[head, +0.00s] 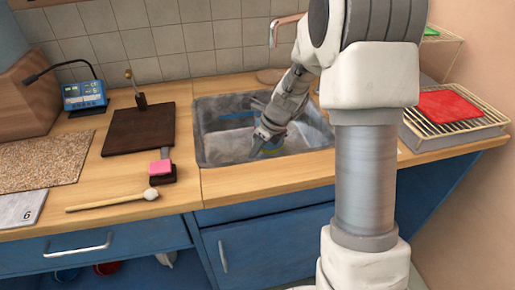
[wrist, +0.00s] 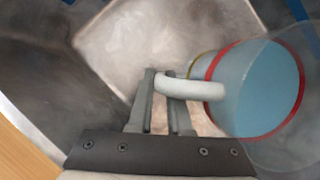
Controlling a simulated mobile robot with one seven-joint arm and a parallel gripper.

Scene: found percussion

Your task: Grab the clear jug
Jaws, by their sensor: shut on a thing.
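The clear jug (wrist: 268,92) is on the right in the wrist view, seen into its open side. It is see-through, with a blue inside, a red band and a pale handle (wrist: 195,89). My gripper (wrist: 158,82) is shut on the handle, with the jug's body to the right of the fingers. In the head view my gripper (head: 263,135) reaches down into the sink (head: 217,130). There the jug is mostly hidden behind the gripper, with only bits of blue and yellow showing. I cannot tell whether the jug touches the sink floor.
Sink walls surround the gripper closely, and a tap (head: 284,30) rises behind. Left on the counter are a dark board (head: 138,131), a mallet (head: 110,201), a pink block (head: 160,167) and a blue device (head: 85,95). A wire rack (head: 455,125) with a red sheet stands right.

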